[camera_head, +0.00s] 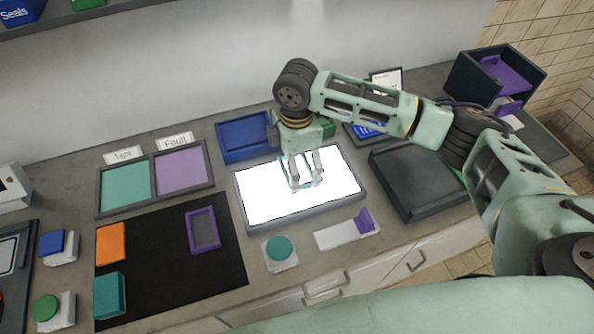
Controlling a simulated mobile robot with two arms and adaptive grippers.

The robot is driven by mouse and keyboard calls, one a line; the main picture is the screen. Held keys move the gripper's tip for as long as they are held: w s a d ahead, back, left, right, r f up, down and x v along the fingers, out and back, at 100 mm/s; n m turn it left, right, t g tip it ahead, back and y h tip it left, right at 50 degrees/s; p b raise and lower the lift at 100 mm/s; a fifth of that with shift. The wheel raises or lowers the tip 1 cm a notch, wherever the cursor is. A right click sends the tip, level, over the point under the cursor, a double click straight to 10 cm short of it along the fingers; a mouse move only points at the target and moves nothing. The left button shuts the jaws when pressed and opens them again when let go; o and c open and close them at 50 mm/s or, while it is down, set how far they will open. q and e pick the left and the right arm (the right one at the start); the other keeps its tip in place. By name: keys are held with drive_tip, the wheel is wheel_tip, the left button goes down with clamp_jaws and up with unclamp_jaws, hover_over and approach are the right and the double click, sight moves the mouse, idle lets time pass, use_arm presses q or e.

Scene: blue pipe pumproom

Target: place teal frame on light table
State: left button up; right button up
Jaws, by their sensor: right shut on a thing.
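The light table (254,217) is a bright white glowing panel in a grey surround, in the middle of the counter. My right gripper (306,180) points down over the panel, its fingers shut on the teal frame (297,186). Only thin teal edges of the frame show between and beside the fingers against the glare. The frame is over the panel; I cannot tell whether it touches the surface. My left gripper is not in view.
A black mat (165,265) holds a purple frame (203,230), an orange block (111,242) and a teal block (109,294). A two-part tray (155,207) stands behind it. A blue tray (243,137) is behind the light table, and a dark tray (418,183) is at right.

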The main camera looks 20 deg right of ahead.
wheel_tip(320, 180, down, 3)
drive_tip(key=shift+f+p, duration=0.15)
drive_tip(key=shift+p, duration=0.45)
drive_tip(key=shift+f, duration=0.35)
drive_tip(key=shift+f, duration=0.1)
drive_tip(key=o, duration=1.1)
wheel_tip(320, 180, up, 11)
drive_tip(key=b, duration=0.3)
drive_tip(key=shift+r, duration=0.65)
